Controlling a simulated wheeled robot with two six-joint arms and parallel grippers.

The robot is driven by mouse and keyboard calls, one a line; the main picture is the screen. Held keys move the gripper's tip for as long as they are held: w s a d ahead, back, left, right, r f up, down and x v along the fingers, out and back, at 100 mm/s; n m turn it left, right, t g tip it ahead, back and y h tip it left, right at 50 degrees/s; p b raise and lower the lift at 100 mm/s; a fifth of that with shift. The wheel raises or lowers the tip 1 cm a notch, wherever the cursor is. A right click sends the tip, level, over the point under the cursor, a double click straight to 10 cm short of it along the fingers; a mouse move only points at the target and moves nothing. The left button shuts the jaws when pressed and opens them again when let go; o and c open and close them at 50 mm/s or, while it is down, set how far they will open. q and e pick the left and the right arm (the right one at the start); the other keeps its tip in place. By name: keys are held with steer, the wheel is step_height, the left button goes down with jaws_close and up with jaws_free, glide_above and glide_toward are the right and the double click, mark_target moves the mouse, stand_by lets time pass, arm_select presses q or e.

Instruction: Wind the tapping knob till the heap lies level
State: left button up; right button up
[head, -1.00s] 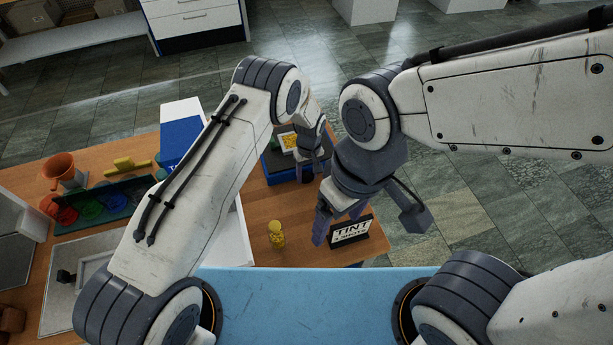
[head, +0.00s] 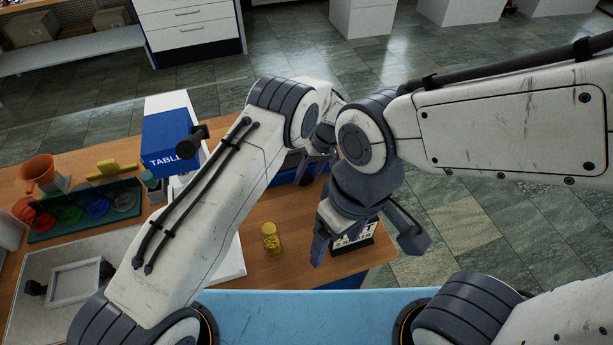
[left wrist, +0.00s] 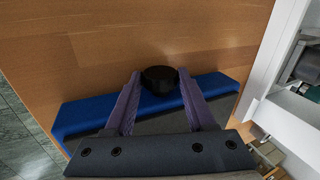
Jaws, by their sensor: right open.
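The black tapping knob (left wrist: 160,79) stands at the edge of a dark-topped blue base (left wrist: 225,83) in the left wrist view. My left gripper (left wrist: 159,84) has a finger on each side of the knob, very close to it; I cannot tell whether they press on it. In the head view my left gripper (head: 317,160) is partly behind my arms, and only a sliver of the blue base (head: 291,163) shows. The heap is hidden now. My right gripper (head: 338,238) is open and empty, pointing down in front of the lettered sign (head: 362,240).
A jar with yellow contents (head: 270,241) stands on the wooden bench near my right gripper. A blue and white box (head: 170,138), an orange funnel (head: 38,171) and a green rack (head: 85,221) of coloured pieces stand at the left. Floor lies beyond the bench's right edge.

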arm_select(q)
steer(key=shift+o, duration=1.1)
steer(key=shift+r, duration=0.1)
steer(key=shift+w+d+r+b, duration=0.15)
steer(key=shift+d+r+b, duration=0.05)
steer(key=shift+r+b, duration=0.1)
steer(key=s+b+v, duration=0.1)
steer(key=b+v, duration=0.1)
steer(key=v, duration=0.7)
steer(key=shift+w+r+b, duration=0.35)
steer(key=shift+w+b, duration=0.05)
steer(key=shift+w, duration=0.05)
